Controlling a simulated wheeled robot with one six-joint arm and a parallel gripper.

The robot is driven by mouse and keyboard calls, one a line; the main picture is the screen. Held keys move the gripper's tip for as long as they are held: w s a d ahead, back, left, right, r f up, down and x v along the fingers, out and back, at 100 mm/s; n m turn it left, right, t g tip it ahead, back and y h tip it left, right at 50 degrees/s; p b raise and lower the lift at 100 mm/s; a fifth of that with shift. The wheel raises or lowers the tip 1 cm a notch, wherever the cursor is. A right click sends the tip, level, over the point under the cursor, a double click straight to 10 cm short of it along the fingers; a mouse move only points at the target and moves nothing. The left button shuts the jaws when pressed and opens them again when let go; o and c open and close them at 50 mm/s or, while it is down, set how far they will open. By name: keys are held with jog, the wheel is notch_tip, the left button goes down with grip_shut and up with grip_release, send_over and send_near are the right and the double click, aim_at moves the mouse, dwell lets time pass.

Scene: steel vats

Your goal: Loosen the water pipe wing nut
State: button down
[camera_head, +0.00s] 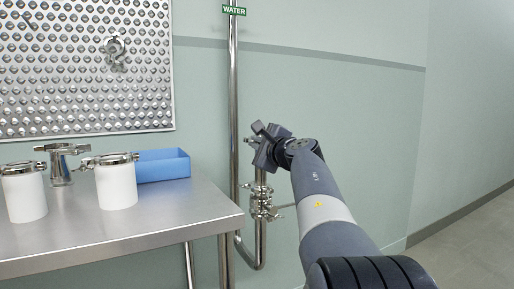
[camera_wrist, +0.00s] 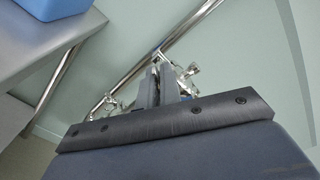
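The water pipe (camera_head: 233,100) is a shiny steel pipe running down the wall under a green WATER label (camera_head: 234,10). It bends at the bottom and rises again to steel clamp fittings (camera_head: 262,205). My gripper (camera_head: 260,135) is in front of the pipe, above these fittings. In the wrist view its two fingers (camera_wrist: 159,78) are close together, next to bright clamp metal (camera_wrist: 185,75). More clamp metal (camera_wrist: 105,105) shows at the left. The wing nut is too small to make out clearly, and I cannot tell whether the fingers touch it.
A steel table (camera_head: 150,222) stands at the left with two white jars (camera_head: 117,185) (camera_head: 24,196), a steel fitting (camera_head: 61,165) and a blue bin (camera_head: 163,166). A dimpled steel panel (camera_head: 85,70) is on the wall. The floor at the right is clear.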

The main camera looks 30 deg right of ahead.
jog(key=shift+n, duration=0.3)
jog(key=c, duration=1.6)
grip_release()
jog(key=s, duration=1)
jog(key=shift+s+d, duration=0.15)
jog(key=shift+s, duration=0.25)
jog(key=w, duration=1.1)
jog(key=shift+a, duration=0.2)
jog(key=shift+s, duration=0.1)
